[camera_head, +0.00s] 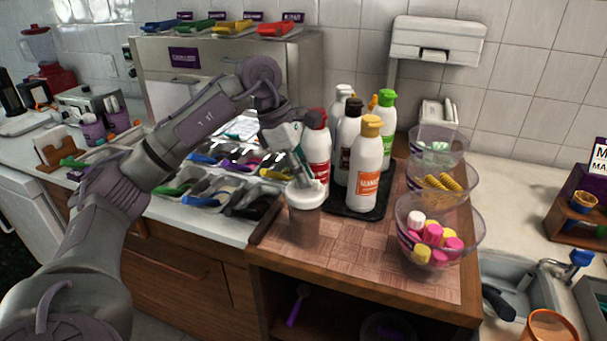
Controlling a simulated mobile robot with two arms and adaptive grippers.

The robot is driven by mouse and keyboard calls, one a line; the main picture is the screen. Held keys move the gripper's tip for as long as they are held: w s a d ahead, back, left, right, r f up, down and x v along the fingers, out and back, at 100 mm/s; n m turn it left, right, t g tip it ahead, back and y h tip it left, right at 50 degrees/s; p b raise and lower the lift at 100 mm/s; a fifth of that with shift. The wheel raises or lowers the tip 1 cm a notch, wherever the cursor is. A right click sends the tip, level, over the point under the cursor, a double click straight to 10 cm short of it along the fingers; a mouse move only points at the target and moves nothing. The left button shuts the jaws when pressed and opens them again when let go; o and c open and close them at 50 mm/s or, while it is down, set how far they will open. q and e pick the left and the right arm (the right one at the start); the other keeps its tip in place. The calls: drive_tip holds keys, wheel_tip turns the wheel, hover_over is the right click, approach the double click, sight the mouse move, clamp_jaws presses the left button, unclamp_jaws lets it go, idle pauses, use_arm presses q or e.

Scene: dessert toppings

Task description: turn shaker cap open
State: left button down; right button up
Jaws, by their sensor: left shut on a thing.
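A shaker with a white cap (307,196) and a brownish see-through body (305,228) stands upright on the wooden counter mat, near its left edge. My left gripper (306,182) comes down from above and to the left, tilted, with its fingers shut at the top of the white cap. The fingertips are partly hidden against the cap, so I cannot tell how far the cap is turned. My right gripper is not in the head view.
Several sauce bottles (366,165) stand on a black tray (352,208) just behind and right of the shaker. Stacked clear bowls (470,225) with sweets stand at the right. Topping bins (205,190) lie at left. The mat's front part (360,262) is clear.

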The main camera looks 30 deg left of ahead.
use_arm(q)
drive_tip(key=n, duration=0.2)
drive_tip(key=n+t+y, duration=0.1)
drive_tip(key=n, duration=0.1)
drive_tip(key=shift+s+n+t, duration=0.1)
drive_tip(key=shift+n+t, duration=0.2)
drive_tip(key=n+y, duration=0.1)
drive_tip(key=n, duration=0.2)
drive_tip(key=shift+d+n+t, duration=0.1)
drive_tip(key=shift+n+t, duration=0.2)
drive_tip(key=shift+t, duration=0.1)
drive_tip(key=n+y, duration=0.2)
drive_tip(key=n, duration=0.2)
drive_tip(key=shift+b, duration=0.3)
drive_tip(key=shift+d+n+y, duration=0.1)
drive_tip(key=shift+n+y, duration=0.5)
drive_tip(key=shift+n, duration=1.1)
drive_tip(key=c, duration=1.2)
unclamp_jaws()
drive_tip(key=shift+r, duration=0.1)
drive_tip(key=v, duration=1.1)
drive_tip(key=shift+s+r, duration=0.3)
drive_tip(key=shift+r, duration=0.05)
